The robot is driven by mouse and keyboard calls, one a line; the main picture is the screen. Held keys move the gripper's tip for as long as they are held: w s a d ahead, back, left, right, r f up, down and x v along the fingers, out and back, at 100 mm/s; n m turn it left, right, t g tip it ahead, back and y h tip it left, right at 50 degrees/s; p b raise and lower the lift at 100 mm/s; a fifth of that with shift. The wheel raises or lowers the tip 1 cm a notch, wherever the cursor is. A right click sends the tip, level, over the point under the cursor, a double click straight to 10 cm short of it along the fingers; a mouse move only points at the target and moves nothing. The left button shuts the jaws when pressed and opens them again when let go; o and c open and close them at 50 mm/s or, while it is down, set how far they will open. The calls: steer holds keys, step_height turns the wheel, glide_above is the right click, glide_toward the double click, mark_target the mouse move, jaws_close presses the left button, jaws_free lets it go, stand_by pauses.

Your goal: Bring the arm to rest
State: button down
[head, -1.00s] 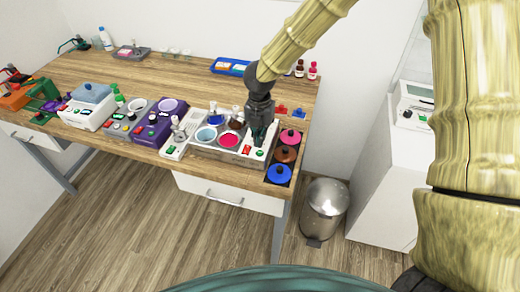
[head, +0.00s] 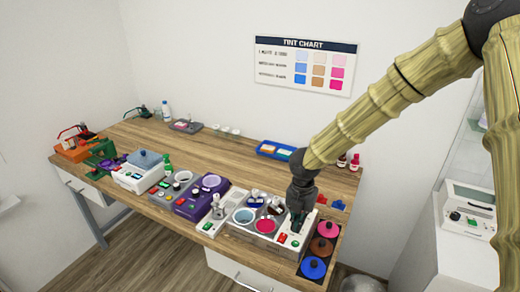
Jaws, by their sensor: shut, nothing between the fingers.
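My gripper (head: 297,222) shows in the head view at the right part of the wooden bench (head: 218,143). It points down, its fingers are shut and nothing is held. Its fingertips are at a white device (head: 283,240) with a red and a green button; I cannot tell whether they touch it. My arm (head: 385,95) reaches in from the upper right and hides part of the bench's back right.
Blue, brown and pink lidded pots (head: 313,267) stand at the front right corner. Small bottles (head: 355,162) and a blue tray (head: 268,150) are at the back. The bench's middle back is fairly clear.

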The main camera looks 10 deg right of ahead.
steer(key=s+d+f+n+t+h+b, duration=0.1)
steer(key=s+d+f+n+h+b, duration=0.3)
steer(key=s+f+n, duration=0.65)
steer(key=s+d+f+n+t+b, duration=0.1)
steer(key=s+d+f+n+b, duration=0.2)
steer(key=s+d+f+n, duration=0.75)
steer(key=s+a+f+n+g+y+b, duration=0.1)
steer(key=s+a+f+n, duration=0.4)
steer(key=n, duration=0.5)
steer(key=s+a+f+n+g+y+b, duration=0.1)
steer(key=s+a+f+n+y+b, duration=0.1)
steer(key=s+a+f+n, duration=0.4)
steer(key=s+f+n+y, duration=0.1)
steer(key=s+f+n, duration=0.3)
steer(key=f+n, duration=0.1)
steer(key=shift+s+f+b, duration=0.2)
steer(key=shift+f+b, duration=0.1)
steer(key=shift+f, duration=0.05)
stand_by(3.5)
